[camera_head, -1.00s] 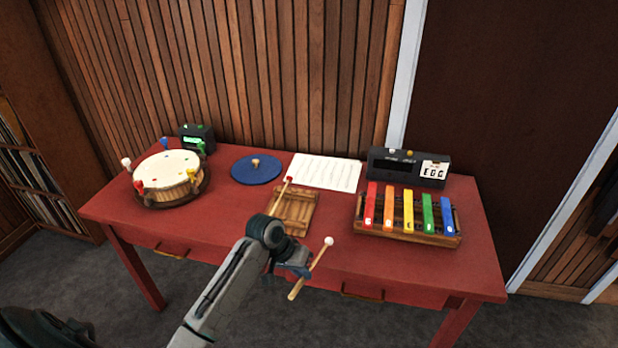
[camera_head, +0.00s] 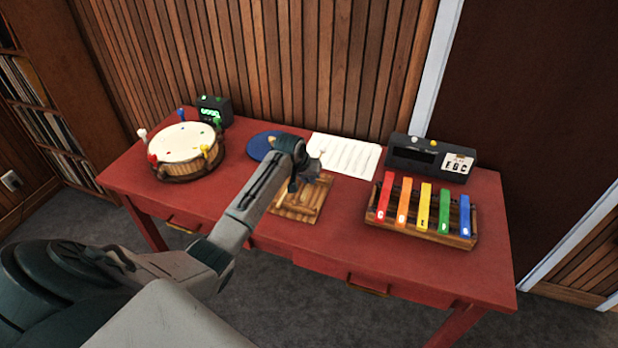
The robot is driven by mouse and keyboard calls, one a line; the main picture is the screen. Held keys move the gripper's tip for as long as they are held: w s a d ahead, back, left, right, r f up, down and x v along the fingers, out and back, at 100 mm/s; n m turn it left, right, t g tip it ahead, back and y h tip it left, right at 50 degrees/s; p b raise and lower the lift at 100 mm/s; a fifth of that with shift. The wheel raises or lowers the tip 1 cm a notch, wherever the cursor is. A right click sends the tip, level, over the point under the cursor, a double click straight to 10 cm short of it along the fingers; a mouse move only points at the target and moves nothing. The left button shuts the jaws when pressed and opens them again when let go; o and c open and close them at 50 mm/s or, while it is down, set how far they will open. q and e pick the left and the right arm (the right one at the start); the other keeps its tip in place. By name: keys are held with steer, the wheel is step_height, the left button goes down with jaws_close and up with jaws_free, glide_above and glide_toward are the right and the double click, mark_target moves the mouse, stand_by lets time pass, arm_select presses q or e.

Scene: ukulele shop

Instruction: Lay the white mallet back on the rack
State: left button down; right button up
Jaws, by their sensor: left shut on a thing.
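The white mallet (camera_head: 322,153) is held in my left gripper (camera_head: 311,178). Only its pale head shows clearly beyond the gripper; most of its handle is hidden or too small to make out. The gripper is shut on it, over the back part of the wooden rack (camera_head: 297,211). The rack is a small slatted tray on the red table. My gripper and forearm cover its back left part, and I cannot tell whether the mallet touches it. The red-headed mallet is hidden behind my arm. My right gripper is not in view.
On the red table (camera_head: 350,240), a colored-bar xylophone (camera_head: 423,206) stands right of the rack, with a black display box (camera_head: 415,157) behind it. A white sheet (camera_head: 345,153) and a blue disc (camera_head: 260,146) lie behind the rack. A drum (camera_head: 185,143) stands at left.

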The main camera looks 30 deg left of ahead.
arm_select(q)
step_height(320, 180, down, 5)
steer(key=b, duration=0.4)
steer(key=shift+w+r, duration=0.15)
steer(key=shift+r, duration=0.05)
steer(key=shift+f, duration=0.9)
steer(key=c, duration=1.4)
jaws_free()
steer(key=shift+o, duration=0.2)
